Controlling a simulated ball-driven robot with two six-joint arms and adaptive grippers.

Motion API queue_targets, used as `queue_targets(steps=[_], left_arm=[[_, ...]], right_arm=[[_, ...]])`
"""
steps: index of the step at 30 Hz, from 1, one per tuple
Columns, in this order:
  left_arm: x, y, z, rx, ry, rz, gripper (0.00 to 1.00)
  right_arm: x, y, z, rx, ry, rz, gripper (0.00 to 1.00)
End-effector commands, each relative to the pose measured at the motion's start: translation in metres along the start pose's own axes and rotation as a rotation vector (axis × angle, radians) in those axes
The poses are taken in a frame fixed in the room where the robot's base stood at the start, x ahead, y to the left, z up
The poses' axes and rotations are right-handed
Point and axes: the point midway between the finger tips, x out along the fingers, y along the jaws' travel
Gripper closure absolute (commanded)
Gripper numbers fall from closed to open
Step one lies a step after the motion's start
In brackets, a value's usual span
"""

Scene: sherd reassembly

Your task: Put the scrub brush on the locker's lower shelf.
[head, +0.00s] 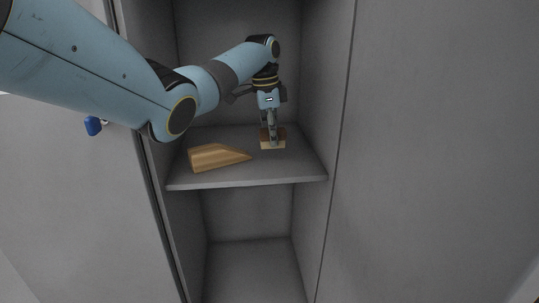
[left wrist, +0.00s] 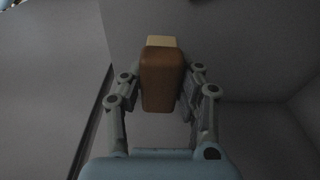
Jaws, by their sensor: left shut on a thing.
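The scrub brush (head: 279,145), a small brown block with a pale cream side, is in my left gripper (head: 270,137) in the head view. The gripper points down at the back right of the locker's shelf (head: 240,179). The brush is at or just above the shelf surface; I cannot tell whether it touches. In the left wrist view the brush's brown back (left wrist: 162,85) sits between the fingers of my left gripper (left wrist: 162,95), with the cream part at its far end. The fingers hide part of the brush in the head view. My right gripper is not in view.
A wedge-shaped wooden piece (head: 214,157) lies on the shelf left of the brush. Locker side walls (head: 325,90) stand close on both sides. Below the shelf is an empty compartment with a bare floor (head: 255,270). A small blue item (head: 93,125) shows at left.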

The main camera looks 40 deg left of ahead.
Motion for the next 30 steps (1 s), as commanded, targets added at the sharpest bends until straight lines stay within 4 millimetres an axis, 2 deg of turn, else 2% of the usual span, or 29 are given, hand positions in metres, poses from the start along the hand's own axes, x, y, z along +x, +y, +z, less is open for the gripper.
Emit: queue_targets(steps=[9,15,20,21,26,30], left_arm=[[0.05,0.001,0.006,0.0,-0.002,0.002,1.0],[0.049,0.001,0.005,0.001,0.0,-0.001,1.0],[0.052,0.001,0.006,0.001,0.0,0.0,1.0],[0.052,0.001,0.006,0.001,0.0,-0.001,0.66],[0.052,0.001,0.006,0.001,0.0,-0.001,0.45],[0.052,0.001,0.006,0.001,0.0,-0.001,0.45]], right_arm=[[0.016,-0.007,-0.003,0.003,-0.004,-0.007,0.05],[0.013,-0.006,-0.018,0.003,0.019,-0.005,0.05],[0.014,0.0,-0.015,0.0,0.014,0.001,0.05],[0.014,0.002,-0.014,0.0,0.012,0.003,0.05],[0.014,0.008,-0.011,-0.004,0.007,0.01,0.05],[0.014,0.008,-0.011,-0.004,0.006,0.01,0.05]])
